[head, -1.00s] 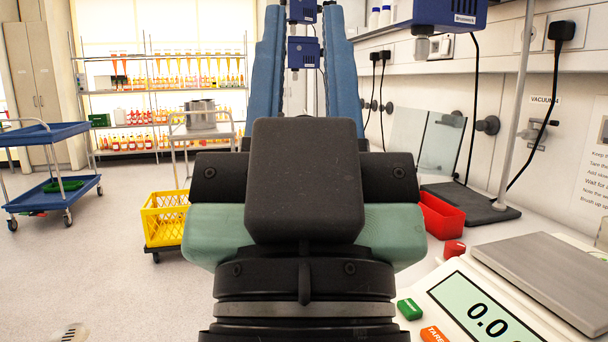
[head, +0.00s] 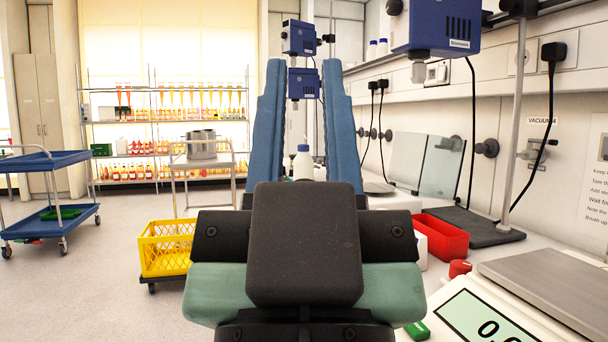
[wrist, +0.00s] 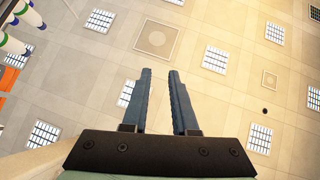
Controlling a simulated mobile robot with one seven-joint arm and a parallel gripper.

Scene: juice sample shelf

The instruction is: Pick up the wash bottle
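My gripper (head: 304,66) is raised in front of the head camera, its two blue fingers pointing up and apart. In the wrist view my gripper (wrist: 159,73) is also open and empty, with ceiling behind it. A white bottle with a blue cap (head: 303,164) shows through the gap between the fingers in the head view, standing upright beyond them. Its lower part is hidden behind my gripper. I cannot tell for sure whether it is the wash bottle.
A balance (head: 487,318) and a red bin (head: 442,238) are on the bench at right. A stand (head: 510,130) holds a blue motor head (head: 440,28). A yellow crate (head: 165,250) and blue trolley (head: 45,161) are left. Open floor lies between.

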